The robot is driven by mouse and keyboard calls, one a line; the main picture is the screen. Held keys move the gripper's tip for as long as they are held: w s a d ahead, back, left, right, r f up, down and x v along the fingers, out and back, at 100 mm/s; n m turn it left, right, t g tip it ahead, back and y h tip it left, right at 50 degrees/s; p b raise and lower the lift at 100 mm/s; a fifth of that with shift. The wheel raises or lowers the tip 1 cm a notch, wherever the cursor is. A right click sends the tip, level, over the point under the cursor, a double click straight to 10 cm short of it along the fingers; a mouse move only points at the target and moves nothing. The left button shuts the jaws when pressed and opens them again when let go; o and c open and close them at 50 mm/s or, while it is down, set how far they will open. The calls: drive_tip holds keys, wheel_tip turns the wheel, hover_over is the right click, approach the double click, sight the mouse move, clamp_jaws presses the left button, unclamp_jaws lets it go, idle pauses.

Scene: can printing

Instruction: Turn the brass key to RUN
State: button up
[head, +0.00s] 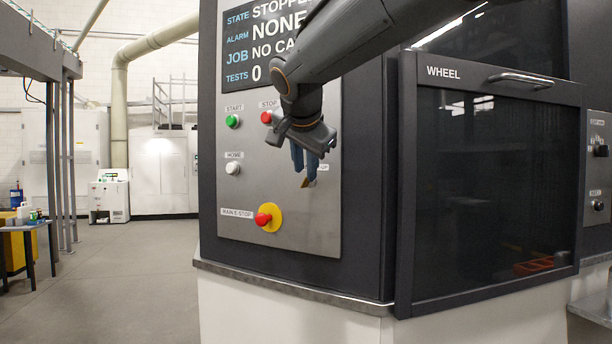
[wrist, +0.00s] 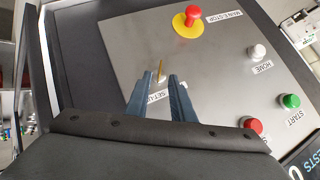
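The brass key (head: 308,183) sticks out of the grey control panel (head: 290,225), just below my gripper's fingertips in the head view. In the wrist view the key (wrist: 161,70) stands between and just beyond the two blue fingertips, with a gap on each side. My gripper (head: 305,168) is open and empty; it also shows in the wrist view (wrist: 160,77). A label reading SETUP (wrist: 158,96) shows partly between the fingers. The RUN label is not readable, and the key's pointing direction is hard to tell.
Near the key are the red stop button (head: 266,117), green start button (head: 232,121), white home button (head: 233,168) and red E-stop on yellow (head: 265,219). The screen (head: 262,45) reads STOPPED. A dark WHEEL door (head: 490,180) stands to the right.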

sight(306, 182)
drive_tip(key=shift+p+x, duration=0.35)
drive_tip(key=shift+x, duration=1.5)
clamp_jaws()
drive_tip(key=h+p, duration=0.1)
drive_tip(key=n+g+p, duration=0.1)
drive_tip(key=shift+w+a+r+h+p, duration=0.1)
drive_tip(key=shift+a+r+h+p, duration=0.15)
drive_tip(key=shift+h+p, duration=0.15)
drive_tip(key=n+h+p, duration=0.1)
drive_tip(key=g+h+p, duration=0.1)
drive_tip(key=p, duration=0.1)
drive_tip(key=shift+w+a+n+g, duration=0.15)
drive_tip(key=shift+a+n+g, duration=0.15)
drive_tip(key=shift+n, duration=0.1)
drive_tip(key=h+p, duration=0.1)
drive_tip(key=n+g+h+p, duration=0.1)
drive_tip(key=h+p, duration=0.1)
drive_tip(key=n+h+p, duration=0.1)
drive_tip(key=shift+w+a+f+g+p, duration=0.2)
drive_tip(key=shift+a+g+p, duration=0.1)
drive_tip(key=shift+g+p, duration=0.1)
drive_tip(key=shift+h, duration=0.3)
